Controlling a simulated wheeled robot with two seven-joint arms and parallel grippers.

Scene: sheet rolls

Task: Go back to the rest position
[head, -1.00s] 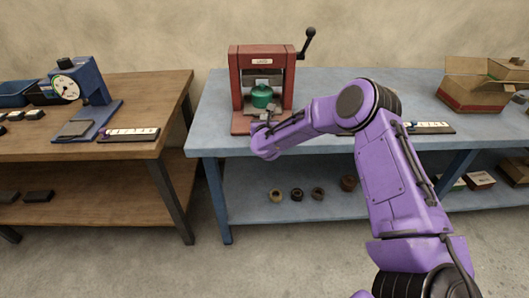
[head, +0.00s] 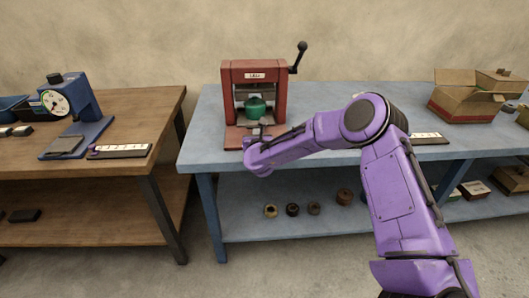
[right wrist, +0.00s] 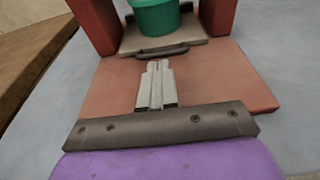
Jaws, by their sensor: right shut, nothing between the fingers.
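My right gripper (head: 262,130) is in front of the red press (head: 284,102) on the blue table (head: 315,110). In the right wrist view the gripper (right wrist: 156,66) is shut with nothing between its fingers, over the reddish base of the press (right wrist: 215,85). A green round object (head: 255,107) stands inside the press; it also shows at the top of the right wrist view (right wrist: 154,16), on a light plate with a dark handle (right wrist: 163,50). The fingertips appear apart from the handle and the green object. My left gripper is not in view.
A wooden table (head: 120,100) on the left bears a blue dial gauge stand (head: 85,108) and a strip with white marks (head: 120,151). An open cardboard box (head: 462,105) stands at the right. Several small rings lie on the lower blue shelf (head: 245,220). The press lever (head: 298,57) sticks up right.

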